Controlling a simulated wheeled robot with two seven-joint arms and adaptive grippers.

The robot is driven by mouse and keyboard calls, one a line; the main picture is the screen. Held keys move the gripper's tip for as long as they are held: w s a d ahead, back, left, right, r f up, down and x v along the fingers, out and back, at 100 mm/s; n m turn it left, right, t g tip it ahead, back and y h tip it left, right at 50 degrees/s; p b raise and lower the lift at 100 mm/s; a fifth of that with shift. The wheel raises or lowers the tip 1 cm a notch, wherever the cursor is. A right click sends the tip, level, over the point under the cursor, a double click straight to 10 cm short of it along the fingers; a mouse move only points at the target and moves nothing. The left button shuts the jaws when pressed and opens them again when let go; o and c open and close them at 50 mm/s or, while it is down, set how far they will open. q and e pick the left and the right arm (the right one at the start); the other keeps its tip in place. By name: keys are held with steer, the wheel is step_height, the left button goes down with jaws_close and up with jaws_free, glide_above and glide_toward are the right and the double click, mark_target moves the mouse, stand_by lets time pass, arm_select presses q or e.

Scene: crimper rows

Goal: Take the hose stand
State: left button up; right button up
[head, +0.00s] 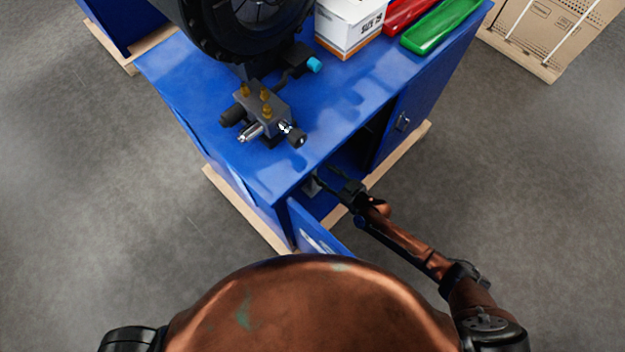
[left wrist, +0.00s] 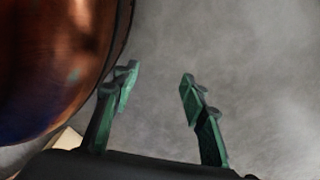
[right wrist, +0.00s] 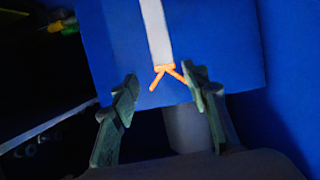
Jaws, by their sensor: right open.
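In the right wrist view, a pale straight post with orange splayed legs (right wrist: 165,72) shows against a blue surface; it may be the hose stand, but I cannot be sure. My right gripper (right wrist: 162,84) is open, with its fingertips on either side of the orange legs in the picture. I cannot tell whether it touches them. In the head view, my right gripper (head: 328,180) reaches into the opening of the blue cabinet (head: 225,165), where the stand is hidden. My left gripper (left wrist: 157,88) is open and empty over the grey floor.
The cabinet door (head: 318,235) stands open near my right forearm. A metal device with brass fittings (head: 262,110), a black round machine (head: 250,25), a white box (head: 350,25) and red and green trays (head: 440,25) are on top. A dim shelf area with small objects (right wrist: 62,22) shows left.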

mark_target(312, 174)
step_height(312, 174, down, 7)
steer(key=s+b, duration=0.1)
steer(key=b, duration=0.3)
steer(key=shift+g, duration=0.3)
steer(key=b+x, duration=0.2)
steer(key=x, duration=0.6)
steer(key=shift+d, duration=0.1)
arm_select(q)
steer(key=w+d+r, duration=0.2)
steer(key=w+r, duration=0.7)
steer(key=r, duration=0.4)
arm_select(e)
steer(key=shift+r, duration=0.1)
arm_select(q)
steer(key=shift+d, duration=0.1)
steer(key=shift+f, duration=0.1)
arm_select(e)
jaws_close()
steer(key=shift+w+r, duration=0.2)
steer(key=shift+r, duration=0.1)
